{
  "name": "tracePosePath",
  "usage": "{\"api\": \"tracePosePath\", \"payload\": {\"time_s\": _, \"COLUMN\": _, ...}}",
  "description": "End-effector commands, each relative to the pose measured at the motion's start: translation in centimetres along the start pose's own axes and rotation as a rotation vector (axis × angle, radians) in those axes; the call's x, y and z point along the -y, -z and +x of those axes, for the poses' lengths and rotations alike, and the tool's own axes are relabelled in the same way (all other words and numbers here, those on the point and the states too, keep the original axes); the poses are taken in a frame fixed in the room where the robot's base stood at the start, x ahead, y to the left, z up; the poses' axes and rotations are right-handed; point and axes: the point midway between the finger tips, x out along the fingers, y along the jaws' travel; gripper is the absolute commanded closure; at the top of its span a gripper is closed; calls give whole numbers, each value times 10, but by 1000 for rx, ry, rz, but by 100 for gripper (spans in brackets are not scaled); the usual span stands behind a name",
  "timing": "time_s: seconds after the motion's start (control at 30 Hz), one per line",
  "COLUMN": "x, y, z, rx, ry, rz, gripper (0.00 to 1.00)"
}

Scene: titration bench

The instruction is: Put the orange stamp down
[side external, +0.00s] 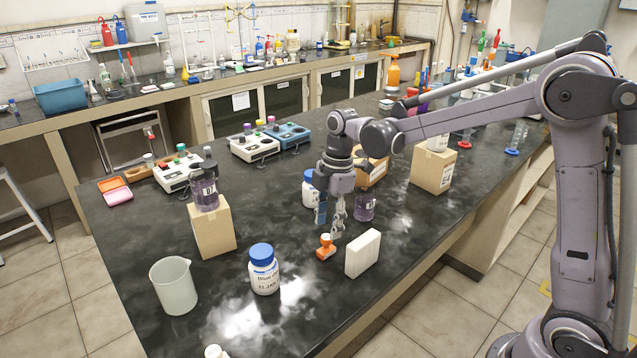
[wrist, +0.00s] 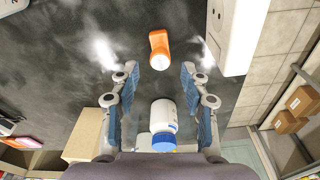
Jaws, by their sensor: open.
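The orange stamp (side external: 326,250) is on the dark bench top, to the left of a white block. In the wrist view the stamp (wrist: 159,45) lies just beyond the fingertips, roughly centred between them. My gripper (side external: 330,219) is open and empty, pointing down a little above and behind the stamp. In the wrist view its two blue-padded fingers (wrist: 160,72) are spread apart with bare bench between the tips. The stamp appears to rest on the bench, apart from the fingers.
A white block (side external: 363,254) stands close to the stamp's right. A blue-capped bottle (side external: 263,270) and a beaker (side external: 174,286) stand to the front left. Another white bottle (side external: 309,192) and a dark jar (side external: 365,207) stand near my gripper.

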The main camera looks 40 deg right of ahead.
Motion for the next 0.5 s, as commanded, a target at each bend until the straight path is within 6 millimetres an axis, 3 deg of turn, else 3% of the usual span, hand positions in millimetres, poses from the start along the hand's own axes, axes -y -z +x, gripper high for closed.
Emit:
{"api": "tracePosePath", "payload": {"time_s": 0.2, "x": 0, "y": 0, "z": -40, "rx": 0, "ry": 0, "rz": 1, "gripper": 54}}
{"api": "tracePosePath", "payload": {"time_s": 0.5, "x": 0, "y": 0, "z": -72, "rx": 0, "ry": 0, "rz": -1, "gripper": 54}}
